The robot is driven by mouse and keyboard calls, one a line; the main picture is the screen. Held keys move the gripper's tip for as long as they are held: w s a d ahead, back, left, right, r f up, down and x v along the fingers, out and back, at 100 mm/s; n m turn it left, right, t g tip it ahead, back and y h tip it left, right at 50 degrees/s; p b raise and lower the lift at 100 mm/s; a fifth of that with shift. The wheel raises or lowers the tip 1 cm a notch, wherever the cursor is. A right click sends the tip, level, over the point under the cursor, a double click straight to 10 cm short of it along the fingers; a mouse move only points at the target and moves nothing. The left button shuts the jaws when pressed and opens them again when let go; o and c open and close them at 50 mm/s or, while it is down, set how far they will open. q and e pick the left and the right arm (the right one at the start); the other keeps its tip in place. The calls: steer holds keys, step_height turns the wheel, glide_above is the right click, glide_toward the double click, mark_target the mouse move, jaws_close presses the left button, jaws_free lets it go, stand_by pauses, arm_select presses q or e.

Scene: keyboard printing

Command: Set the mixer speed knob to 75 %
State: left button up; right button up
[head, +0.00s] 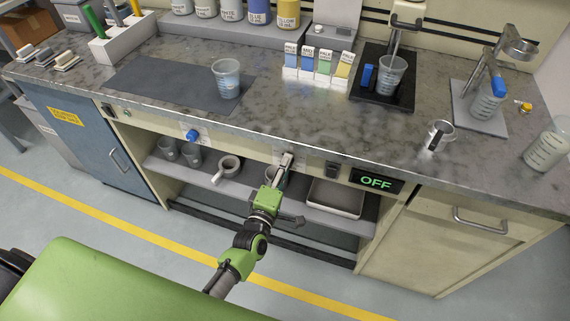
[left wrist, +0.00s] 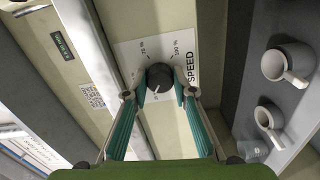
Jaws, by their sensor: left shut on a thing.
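My left gripper (head: 287,159) is at the front panel under the bench edge in the head view, hiding the knob there. In the left wrist view the black round speed knob (left wrist: 159,76) sits on a white plate (left wrist: 130,56) marked SPEED. The green-padded fingers of my left gripper (left wrist: 160,92) are shut on the knob, one on each side. A white mark on the knob points toward the bottom of the picture. A 100 % label shows at the plate's upper right; other labels are small or partly hidden. A display (head: 375,181) reads OFF in green. My right gripper is out of view.
A dark switch (head: 332,169) sits right of my gripper. A blue knob (head: 192,135) is farther left on the panel. A beaker (head: 390,76) stands on the black mixer base (head: 366,99). A shelf below holds mugs and a tray (head: 336,198).

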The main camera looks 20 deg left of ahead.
arm_select(q)
steer(key=m+p, duration=0.2)
steer(key=m, duration=2.2)
steer(key=shift+f, duration=0.15)
stand_by(0.4)
steer(key=o, duration=1)
steer(key=shift+o, duration=0.6)
steer(key=s, duration=1.2)
steer(key=shift+a, duration=0.2)
